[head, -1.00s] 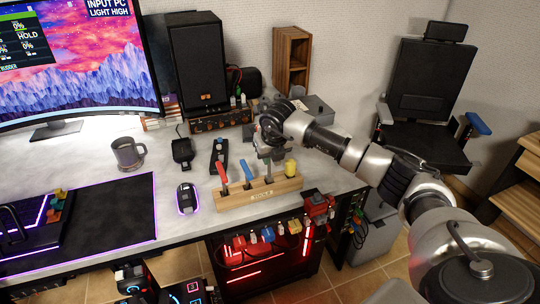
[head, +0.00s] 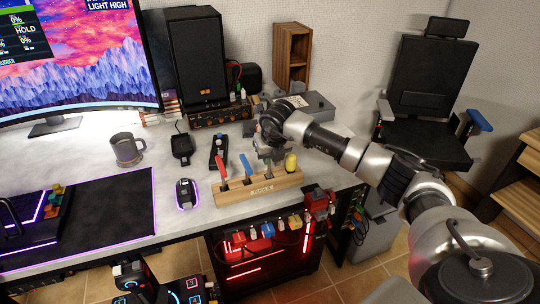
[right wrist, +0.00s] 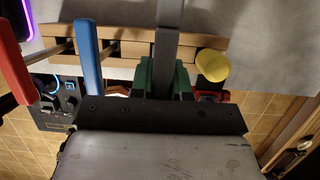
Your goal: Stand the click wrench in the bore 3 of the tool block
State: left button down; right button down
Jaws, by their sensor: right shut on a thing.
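The wooden tool block (head: 258,190) stands near the front edge of the desk. It holds a red-handled tool (head: 222,168), a blue-handled tool (head: 246,167) and a yellow-handled tool (head: 290,162). My right gripper (right wrist: 165,76), with green finger pads, is shut on a grey bar, the click wrench (right wrist: 169,30). In the right wrist view the wrench crosses the block between the blue and yellow handles. In the head view my right gripper (head: 268,140) is over the same part of the block. I cannot tell whether the wrench's lower end is in a bore. My left gripper is not in view.
A mouse (head: 187,193), a mug (head: 127,150) and a black remote-like device (head: 218,152) lie left of and behind the block. A speaker (head: 197,55) stands at the back. Several coloured plugs hang below the desk edge, beside a red-lit computer case (head: 262,262).

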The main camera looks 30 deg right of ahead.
jog(key=shift+f+b, duration=0.45)
jog(key=shift+f, duration=0.3)
jog(key=c, duration=1)
grip_release()
jog(key=shift+r, duration=0.1)
